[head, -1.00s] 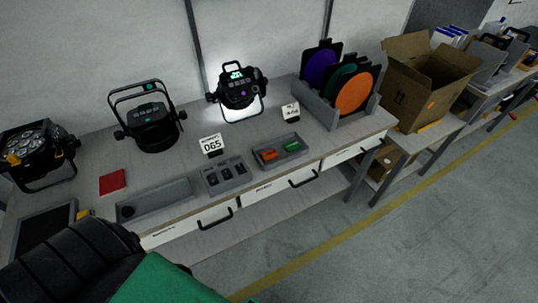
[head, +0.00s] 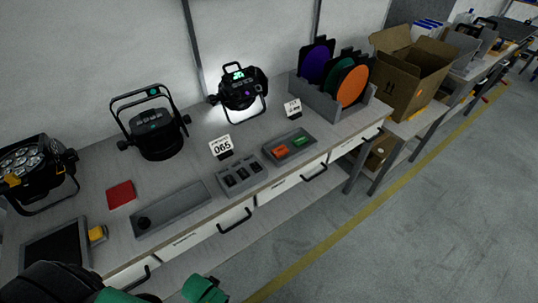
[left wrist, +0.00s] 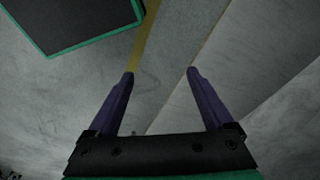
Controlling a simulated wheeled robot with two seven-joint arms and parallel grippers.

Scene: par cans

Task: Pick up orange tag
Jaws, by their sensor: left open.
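The orange tag (head: 280,151) lies in a small grey tray (head: 300,153) on the workbench, in the left part of that tray. A green tag (head: 302,141) lies to its right in the same tray. My left gripper (left wrist: 159,74) shows in the left wrist view with its two purple fingers apart and nothing between them. It points at the floor and a pale surface edge, and no tag is in that view. In the head view, part of my arm shows at the bottom left. My right gripper is not in view.
A three-slot grey holder (head: 241,175), a number card 065 (head: 221,147) and a long grey tray (head: 172,207) stand near the orange tag. Par lights (head: 155,132) (head: 240,88) stand behind. A rack of coloured discs (head: 322,103) is at the right. Red cloth-like square (head: 121,194) lies left.

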